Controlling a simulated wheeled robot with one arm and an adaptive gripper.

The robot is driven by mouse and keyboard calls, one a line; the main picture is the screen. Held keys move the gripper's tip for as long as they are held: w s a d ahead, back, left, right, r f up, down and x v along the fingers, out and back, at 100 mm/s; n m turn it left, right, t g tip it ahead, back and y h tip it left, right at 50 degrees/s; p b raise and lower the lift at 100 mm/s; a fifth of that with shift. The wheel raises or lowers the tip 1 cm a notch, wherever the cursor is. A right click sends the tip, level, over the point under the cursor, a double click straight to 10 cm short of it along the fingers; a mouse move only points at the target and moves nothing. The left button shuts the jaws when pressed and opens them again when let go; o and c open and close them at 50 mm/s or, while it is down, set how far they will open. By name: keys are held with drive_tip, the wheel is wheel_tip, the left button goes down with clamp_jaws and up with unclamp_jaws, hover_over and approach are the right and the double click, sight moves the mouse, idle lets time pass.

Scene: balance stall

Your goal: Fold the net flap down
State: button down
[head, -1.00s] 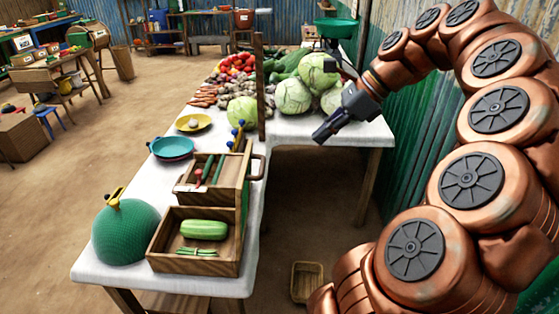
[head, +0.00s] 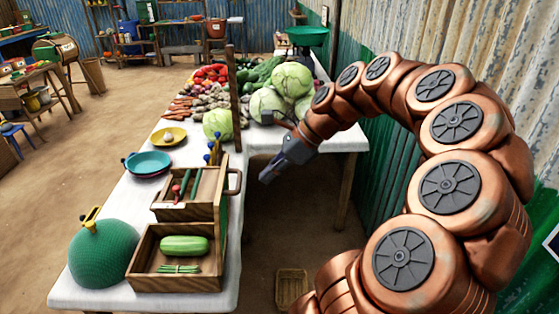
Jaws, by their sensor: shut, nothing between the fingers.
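A green mesh dome (head: 103,255) with a yellow clip-like piece (head: 90,218) on top sits at the table's near left corner. It is the only net-like thing I can make out; no separate flap is clear. My gripper (head: 267,178) is shut and empty. In the picture it lies to the right of the wooden trays and well to the right of the dome, apart from both. Its fingers point down and left.
Beside the dome are a wooden tray (head: 220,272) with a green vegetable (head: 185,245) and a second wooden tray (head: 185,213). A wooden post (head: 234,100) rises behind them. Cabbages (head: 292,80) are piled farther back. A small crate (head: 291,287) lies on the floor.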

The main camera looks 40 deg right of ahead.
drive_tip(key=shift+w+a+f+p, duration=0.2)
drive_tip(key=shift+w+a+p, duration=0.3)
drive_tip(key=shift+w+a, duration=0.9)
drive_tip(key=shift+s+a, duration=0.1)
drive_tip(key=shift+s, duration=0.05)
drive_tip(key=shift+r, duration=0.1)
